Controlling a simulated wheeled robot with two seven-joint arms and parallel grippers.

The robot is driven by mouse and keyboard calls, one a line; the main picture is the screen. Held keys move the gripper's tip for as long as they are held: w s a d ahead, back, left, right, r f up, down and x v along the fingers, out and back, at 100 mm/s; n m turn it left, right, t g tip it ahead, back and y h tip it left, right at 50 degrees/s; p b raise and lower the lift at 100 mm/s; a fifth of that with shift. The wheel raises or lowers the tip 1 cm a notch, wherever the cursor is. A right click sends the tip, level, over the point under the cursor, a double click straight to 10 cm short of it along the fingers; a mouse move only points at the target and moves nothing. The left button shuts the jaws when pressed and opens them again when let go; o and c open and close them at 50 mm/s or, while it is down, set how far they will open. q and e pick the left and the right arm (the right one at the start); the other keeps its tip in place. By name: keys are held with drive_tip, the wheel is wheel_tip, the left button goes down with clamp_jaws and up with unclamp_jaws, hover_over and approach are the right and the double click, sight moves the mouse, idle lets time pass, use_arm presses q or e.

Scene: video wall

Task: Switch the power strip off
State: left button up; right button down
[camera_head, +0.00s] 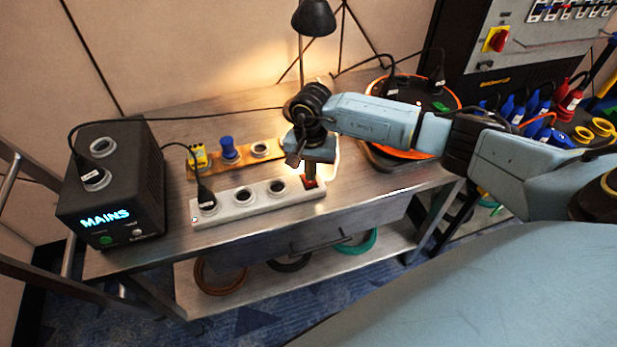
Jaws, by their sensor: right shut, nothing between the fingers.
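The white power strip (235,213) lies on the metal bench with several round sockets along it. A black plug (205,196) sits in its left-most socket. A red switch (310,181) shows at its right end. My right gripper (311,174) is shut and empty, pointing down at this right end, at or just above the switch. Whether it touches the switch, and the switch's position, I cannot tell because the gripper covers part of it. My left gripper is not in view.
A black box with a lit "MAINS" display (105,218) stands at the left. An orange board (210,169) with sockets lies behind the strip. A lamp (314,18) and an orange cable reel (448,97) stand behind. The metal bench (200,238) is bare along its front edge.

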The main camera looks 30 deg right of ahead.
drive_tip(key=shift+f+b, duration=0.8)
drive_tip(key=shift+f, duration=0.1)
drive_tip(key=shift+r, duration=0.15)
drive_tip(key=shift+r+p, duration=0.5)
drive_tip(key=shift+r, duration=0.05)
drive_tip(key=shift+r+p, duration=1.7)
drive_tip(key=shift+r, duration=1.15)
